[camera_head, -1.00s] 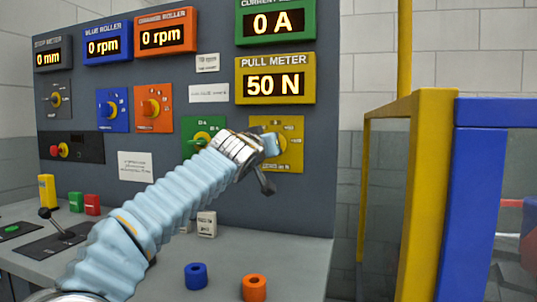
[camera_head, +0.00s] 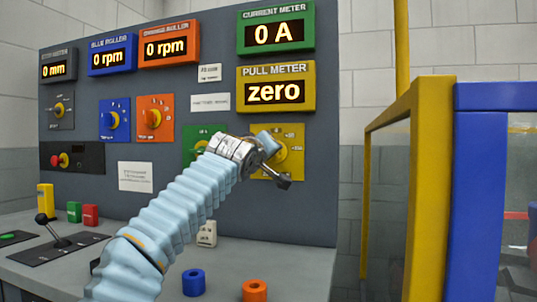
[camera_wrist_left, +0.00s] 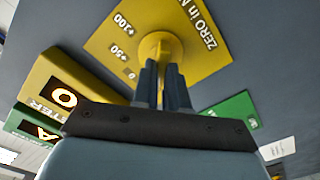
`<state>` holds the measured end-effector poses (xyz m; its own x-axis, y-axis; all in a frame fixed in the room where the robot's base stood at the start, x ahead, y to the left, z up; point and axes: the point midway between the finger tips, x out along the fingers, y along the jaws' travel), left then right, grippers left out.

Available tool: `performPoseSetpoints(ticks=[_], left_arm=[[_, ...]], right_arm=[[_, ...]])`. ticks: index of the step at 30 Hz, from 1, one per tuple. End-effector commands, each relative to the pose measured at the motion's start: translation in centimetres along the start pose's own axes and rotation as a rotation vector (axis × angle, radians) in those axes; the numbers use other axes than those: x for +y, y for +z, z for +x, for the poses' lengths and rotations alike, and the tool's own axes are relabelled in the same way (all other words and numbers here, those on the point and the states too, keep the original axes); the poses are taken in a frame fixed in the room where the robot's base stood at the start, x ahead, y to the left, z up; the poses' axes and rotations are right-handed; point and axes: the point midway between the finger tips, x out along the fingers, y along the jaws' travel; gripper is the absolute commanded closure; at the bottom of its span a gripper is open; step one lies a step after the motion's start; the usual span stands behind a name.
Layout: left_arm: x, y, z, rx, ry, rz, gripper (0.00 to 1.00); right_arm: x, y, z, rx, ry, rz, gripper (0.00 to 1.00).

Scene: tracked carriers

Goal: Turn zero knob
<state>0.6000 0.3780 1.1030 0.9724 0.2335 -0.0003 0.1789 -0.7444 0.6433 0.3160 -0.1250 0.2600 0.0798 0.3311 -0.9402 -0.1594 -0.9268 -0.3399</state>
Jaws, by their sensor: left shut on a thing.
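The zero knob is a yellow knob on a yellow plate (camera_head: 291,140) marked "ZERO in N", below the pull meter (camera_head: 276,91), which reads "zero". My left gripper (camera_head: 268,140) reaches the plate in the head view and partly hides the knob. In the left wrist view the two fingers of my left gripper (camera_wrist_left: 163,78) are closed on the yellow knob (camera_wrist_left: 160,45). The wrist view shows marks "+50" and "+100" on the plate. My right gripper is in neither view.
The grey panel also carries orange (camera_head: 155,117), blue (camera_head: 114,119) and green (camera_head: 195,143) knob plates. A yellow and blue frame (camera_head: 430,180) stands close at the right.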

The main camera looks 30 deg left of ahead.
Motion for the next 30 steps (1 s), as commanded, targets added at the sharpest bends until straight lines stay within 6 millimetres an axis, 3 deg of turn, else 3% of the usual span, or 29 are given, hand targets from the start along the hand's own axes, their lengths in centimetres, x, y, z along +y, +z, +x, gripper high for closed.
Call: performPoseSetpoints(ticks=[7,8,13,23,26,30], left_arm=[[0.0,0.0,0.0,0.001,-0.001,0.0,1.0],[0.0,0.0,0.0,0.001,0.0,0.0,0.86],[0.0,0.0,0.0,0.001,0.0,0.001,0.62],[-0.1,0.1,-0.4,0.0,0.0,0.001,0.62],[-0.1,0.2,-1.7,0.001,0.002,-0.001,0.62],[-0.2,0.3,-4.9,0.001,0.004,0.0,0.62]], right_arm=[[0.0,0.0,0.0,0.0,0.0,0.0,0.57],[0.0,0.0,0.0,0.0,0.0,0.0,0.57],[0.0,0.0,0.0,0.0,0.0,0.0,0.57],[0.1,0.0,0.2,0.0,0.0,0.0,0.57],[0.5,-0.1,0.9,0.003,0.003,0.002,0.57],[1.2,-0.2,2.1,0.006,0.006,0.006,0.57]])
